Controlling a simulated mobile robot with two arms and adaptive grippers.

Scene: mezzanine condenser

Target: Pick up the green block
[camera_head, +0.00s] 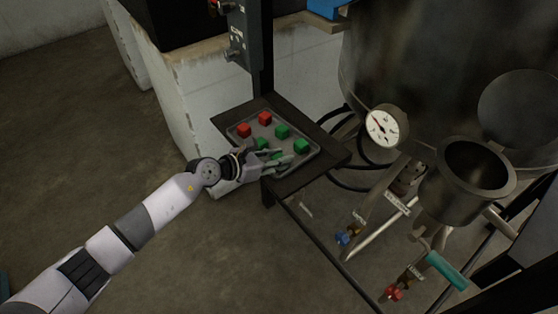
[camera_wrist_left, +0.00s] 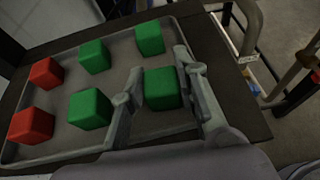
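A dark tray (camera_wrist_left: 65,145) holds several green blocks and two red blocks. One green block (camera_wrist_left: 161,88) lies between the two fingers of my left gripper (camera_wrist_left: 159,68) in the left wrist view, with a finger on each side. The fingers are spread and look slightly apart from the block. In the head view my left gripper (camera_head: 285,160) reaches over the tray's near edge and partly hides a green block (camera_head: 277,155). Other green blocks are at the far side (camera_wrist_left: 149,38), to the left (camera_wrist_left: 90,109) and at the far left (camera_wrist_left: 94,56). My right gripper is not in view.
Two red blocks (camera_head: 264,118) (camera_head: 244,130) sit at the tray's left end. The tray rests on a dark stand (camera_head: 335,153) beside a post. A gauge (camera_head: 382,127), pipes and a large dark vessel (camera_head: 430,60) stand to the right. Floor is open at left.

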